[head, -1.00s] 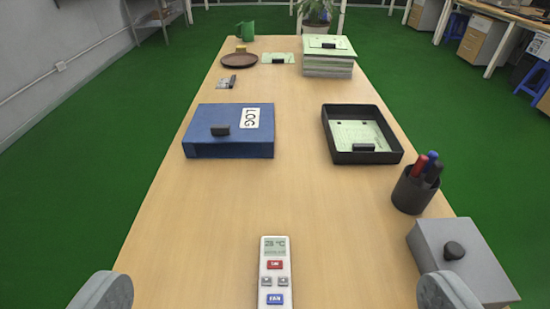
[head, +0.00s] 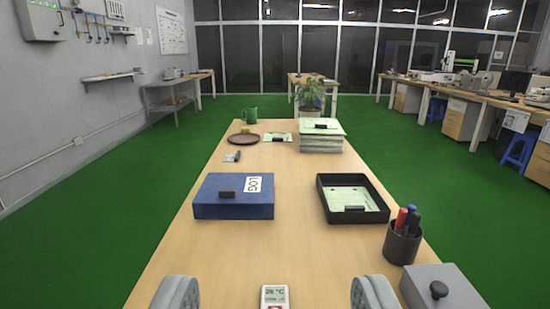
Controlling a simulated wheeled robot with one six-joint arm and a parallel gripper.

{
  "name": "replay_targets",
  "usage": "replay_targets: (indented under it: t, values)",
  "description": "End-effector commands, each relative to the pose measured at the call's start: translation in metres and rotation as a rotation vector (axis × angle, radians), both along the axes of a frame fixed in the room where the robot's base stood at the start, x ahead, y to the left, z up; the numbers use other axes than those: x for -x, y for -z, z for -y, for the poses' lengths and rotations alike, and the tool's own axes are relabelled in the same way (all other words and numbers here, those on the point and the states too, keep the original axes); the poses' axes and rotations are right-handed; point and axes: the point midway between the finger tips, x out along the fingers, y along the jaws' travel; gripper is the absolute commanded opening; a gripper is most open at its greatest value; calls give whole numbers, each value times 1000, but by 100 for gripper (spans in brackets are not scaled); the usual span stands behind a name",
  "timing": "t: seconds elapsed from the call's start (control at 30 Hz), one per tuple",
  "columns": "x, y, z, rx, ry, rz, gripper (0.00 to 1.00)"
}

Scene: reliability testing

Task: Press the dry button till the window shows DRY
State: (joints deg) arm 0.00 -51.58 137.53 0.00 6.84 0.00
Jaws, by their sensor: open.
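A white remote control (head: 274,300) lies on the table (head: 240,250) at the bottom middle, cut off by the lower edge. Its window (head: 274,292) shows a number with °C, perhaps 26. Only the top of a red button (head: 275,307) shows below it. The rest of the remote is out of view, and I see no button marked dry. My gripper (head: 275,293) is open and empty, with one grey finger at each side of the remote and apart from it.
A blue LOG box (head: 233,205) and a black tray (head: 381,212) stand beyond the remote. A pen cup (head: 401,248) and a grey box (head: 450,293) with a dark knob are at the right. The middle of the table is clear.

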Motion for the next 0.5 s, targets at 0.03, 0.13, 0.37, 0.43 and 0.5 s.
replay_targets:
  t: [0.03,0.13,0.37,0.43,0.5]
  values:
    - [0,0,0,0,0,0,41]
    - [0,0,0,0,0,0,21]
    - [0,0,0,0,0,-1,0]
    - [0,0,0,0,0,-1,0]
    - [0,0,0,0,0,-1,0]
